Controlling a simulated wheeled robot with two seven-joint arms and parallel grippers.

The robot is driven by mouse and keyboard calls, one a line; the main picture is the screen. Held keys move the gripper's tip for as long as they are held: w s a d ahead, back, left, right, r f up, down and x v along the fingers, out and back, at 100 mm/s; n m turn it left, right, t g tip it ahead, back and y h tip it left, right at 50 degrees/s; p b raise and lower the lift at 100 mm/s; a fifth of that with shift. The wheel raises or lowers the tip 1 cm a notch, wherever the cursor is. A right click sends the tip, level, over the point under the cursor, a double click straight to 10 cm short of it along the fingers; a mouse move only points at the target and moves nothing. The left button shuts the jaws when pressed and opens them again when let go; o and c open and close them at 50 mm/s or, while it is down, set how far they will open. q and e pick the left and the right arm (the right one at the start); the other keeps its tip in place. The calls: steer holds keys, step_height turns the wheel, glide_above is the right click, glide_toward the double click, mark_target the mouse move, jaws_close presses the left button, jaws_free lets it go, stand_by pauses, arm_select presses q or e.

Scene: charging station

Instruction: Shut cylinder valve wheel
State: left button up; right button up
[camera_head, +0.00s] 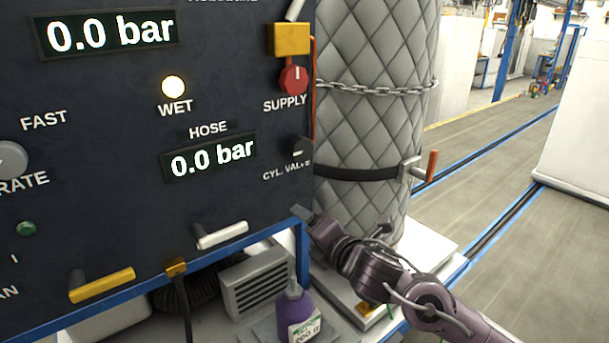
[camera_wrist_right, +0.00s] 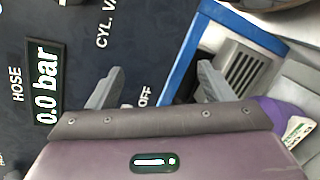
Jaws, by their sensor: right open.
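The dark cylinder valve wheel (camera_head: 300,148) with a pale mark is on the right edge of the black panel, above the "CYL. VALVE" label. Its label shows at the top of the right wrist view, where the wheel is mostly out of frame. My right gripper (camera_head: 303,214) is below the wheel near the panel's lower right corner, apart from it. In the right wrist view its two fingers (camera_wrist_right: 158,86) are spread, with nothing held between them. My left gripper is not in view.
The black panel (camera_head: 110,185) also carries a red supply knob (camera_head: 293,80) and a hose display (camera_head: 209,158) reading 0.0 bar. A quilted cylinder (camera_head: 365,120) with a chain stands to the right. A blue frame (camera_head: 140,297) and purple bottle (camera_head: 295,308) are below.

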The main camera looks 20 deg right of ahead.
mark_target(304, 151)
steer(key=w+d+r+n+t+y, duration=0.1)
steer(key=w+d+r+n, duration=0.1)
steer(key=r+n, duration=0.35)
steer(key=w+d+r+n+t+y, duration=0.1)
steer(key=w+d+r+n+y, duration=0.15)
steer(key=r+n, duration=0.3)
steer(key=shift+h, duration=0.25)
steer(key=p+x, duration=0.1)
steer(key=x, duration=0.1)
steer(key=p+x, duration=0.1)
steer(key=x, duration=0.1)
steer(key=p+x, duration=0.2)
steer(key=shift+w+r, duration=0.15)
steer(key=shift+r, duration=0.3)
steer(key=shift+w+a+f, duration=0.1)
steer(key=shift+w+a, duration=0.15)
steer(key=shift+w, duration=0.15)
steer(key=c, duration=1)
